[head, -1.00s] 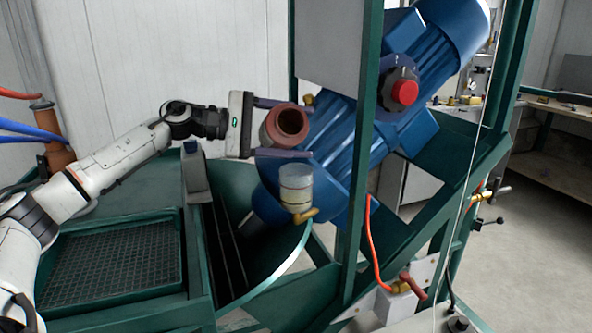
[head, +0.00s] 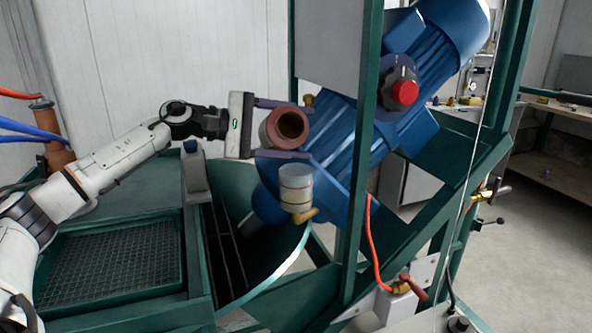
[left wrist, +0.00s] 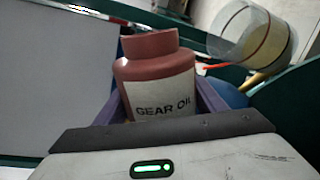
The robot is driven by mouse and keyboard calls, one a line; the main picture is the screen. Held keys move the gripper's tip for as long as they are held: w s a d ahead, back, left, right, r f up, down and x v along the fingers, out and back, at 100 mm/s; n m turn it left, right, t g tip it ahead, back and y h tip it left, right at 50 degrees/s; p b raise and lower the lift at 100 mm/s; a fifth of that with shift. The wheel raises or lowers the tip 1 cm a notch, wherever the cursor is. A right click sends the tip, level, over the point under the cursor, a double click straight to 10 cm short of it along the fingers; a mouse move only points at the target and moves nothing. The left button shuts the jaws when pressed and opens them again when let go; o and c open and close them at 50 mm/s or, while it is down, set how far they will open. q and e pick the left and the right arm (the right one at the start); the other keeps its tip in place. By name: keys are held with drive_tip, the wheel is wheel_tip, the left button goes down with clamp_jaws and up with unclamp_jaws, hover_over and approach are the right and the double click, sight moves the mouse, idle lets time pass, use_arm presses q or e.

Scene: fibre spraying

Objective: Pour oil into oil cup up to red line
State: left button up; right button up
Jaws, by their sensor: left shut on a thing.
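A red-brown gear oil bottle (head: 285,129) is held in my left gripper (head: 283,130); its fingers lie above and below it. The bottle is tilted, and its open mouth faces the head camera. In the left wrist view the bottle (left wrist: 157,80) shows its "GEAR OIL" label between the fingers. The clear oil cup (head: 296,188) stands just below the bottle on a brass elbow fitting. It also shows in the left wrist view (left wrist: 255,38), with a red line around it and a yellowish tint. No oil stream is visible between them. My right gripper is not in view.
The blue motor (head: 345,130) lies slanted right behind the bottle. A green frame post (head: 360,150) stands right of the cup. A green tub with a pale rim (head: 285,271) is below, and a dark grate (head: 110,258) lies at left.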

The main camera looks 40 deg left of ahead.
use_arm(q)
drive_tip(key=shift+m, duration=0.5)
idle(0.8)
drive_tip(key=shift+s+d+r+m+y+b, duration=0.15)
drive_tip(key=shift+r+m+y+b, duration=0.2)
drive_tip(key=shift+b, duration=0.35)
idle(0.8)
drive_tip(key=shift+d+r+m+b, duration=0.15)
drive_tip(key=shift+r+m+b, duration=0.05)
drive_tip(key=shift+m+b, duration=0.2)
idle(1.2)
